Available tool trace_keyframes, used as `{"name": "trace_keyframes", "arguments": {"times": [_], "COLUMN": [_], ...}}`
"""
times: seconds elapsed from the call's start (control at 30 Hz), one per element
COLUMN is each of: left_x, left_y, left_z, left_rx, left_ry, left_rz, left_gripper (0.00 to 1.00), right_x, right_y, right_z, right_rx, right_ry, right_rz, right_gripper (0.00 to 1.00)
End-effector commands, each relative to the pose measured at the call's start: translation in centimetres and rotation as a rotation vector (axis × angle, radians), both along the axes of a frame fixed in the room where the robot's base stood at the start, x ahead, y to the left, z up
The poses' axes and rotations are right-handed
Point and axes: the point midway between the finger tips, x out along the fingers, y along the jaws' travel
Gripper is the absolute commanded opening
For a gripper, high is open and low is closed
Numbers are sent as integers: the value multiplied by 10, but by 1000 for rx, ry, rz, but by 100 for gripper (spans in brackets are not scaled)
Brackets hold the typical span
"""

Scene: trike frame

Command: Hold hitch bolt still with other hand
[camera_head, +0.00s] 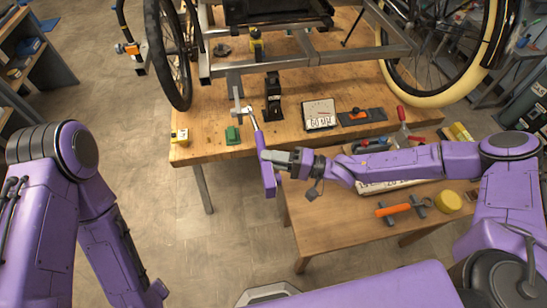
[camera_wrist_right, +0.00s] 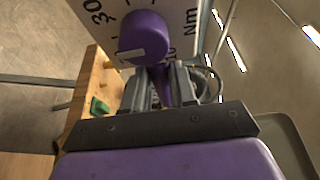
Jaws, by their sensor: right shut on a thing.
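My right gripper (camera_head: 270,157) is shut on a wrench with a purple handle (camera_head: 268,178), just off the front edge of the workbench. The handle also shows between the fingers in the right wrist view (camera_wrist_right: 145,38). The wrench's metal shaft rises to its head (camera_head: 247,112), beside a grey bracket (camera_head: 235,84) hanging from the trike frame (camera_head: 290,60). The hitch bolt is too small to make out clearly at the wrench head, and I cannot tell how the head sits on it. My left arm hangs at the lower left, with its gripper out of view.
A lower table (camera_head: 335,225) at right carries an orange-handled tool (camera_head: 394,209) and a yellow disc (camera_head: 448,202). Open floor lies at left.

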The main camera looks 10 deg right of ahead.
Motion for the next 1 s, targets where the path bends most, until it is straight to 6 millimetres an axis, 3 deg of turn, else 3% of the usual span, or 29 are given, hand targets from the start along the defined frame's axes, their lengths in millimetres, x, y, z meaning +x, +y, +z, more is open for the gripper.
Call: {"name": "trace_keyframes", "arguments": {"times": [1.0], "left_x": [0], "left_y": [0], "left_z": [-3], "left_rx": [0], "left_ry": [0], "left_rz": [0], "left_gripper": [55], "right_x": [0], "right_y": [15], "right_z": [0], "right_rx": [2], "right_ry": [-1], "right_rz": [0], "right_gripper": [0]}}
